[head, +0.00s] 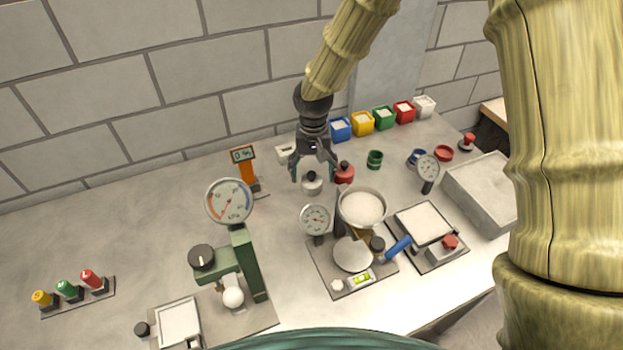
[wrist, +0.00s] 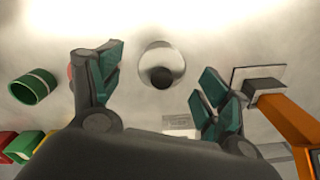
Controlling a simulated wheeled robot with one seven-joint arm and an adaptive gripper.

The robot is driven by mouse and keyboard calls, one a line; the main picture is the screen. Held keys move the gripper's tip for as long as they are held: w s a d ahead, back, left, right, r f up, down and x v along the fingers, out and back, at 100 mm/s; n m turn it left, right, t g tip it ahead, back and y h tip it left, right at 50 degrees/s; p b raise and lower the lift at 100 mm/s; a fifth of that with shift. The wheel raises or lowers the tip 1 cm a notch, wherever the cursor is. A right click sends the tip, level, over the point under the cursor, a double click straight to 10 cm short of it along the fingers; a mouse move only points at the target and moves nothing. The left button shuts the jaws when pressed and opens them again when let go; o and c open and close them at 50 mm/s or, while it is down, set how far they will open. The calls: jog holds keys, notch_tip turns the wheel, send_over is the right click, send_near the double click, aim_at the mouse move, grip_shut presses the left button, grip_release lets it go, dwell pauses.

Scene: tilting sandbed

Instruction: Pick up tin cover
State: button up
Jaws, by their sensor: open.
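The tin cover is a round silvery lid (head: 312,188) with a black knob, on the grey worktop in the head view. In the wrist view the tin cover (wrist: 162,53) lies between my fingers, with its dark knob facing the camera. My gripper (head: 313,176) is open and points down over the cover. The wrist view shows its teal-padded fingers (wrist: 158,72) spread on either side, with nothing held. Whether the fingertips are level with the knob is hard to tell.
A red lidded pot (head: 344,174) stands close right of the cover. An orange display post (head: 247,170) stands to the left. A gauge (head: 315,218) and a sand pan (head: 362,208) are in front. Coloured bins (head: 362,123) line the back.

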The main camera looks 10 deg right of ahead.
aim_at(311, 174)
jog(key=shift+w+a+f+p, duration=0.1)
jog(key=shift+w+f+p, duration=0.1)
jog(key=shift+f, duration=0.2)
jog(key=shift+w+a+f+p, duration=0.1)
jog(key=shift+f+p, duration=0.1)
jog(key=shift+f, duration=0.15)
jog(key=shift+d+f, duration=0.1)
jog(key=shift+f, duration=1.05)
jog(key=shift+s, duration=0.1)
jog(key=c, duration=1)
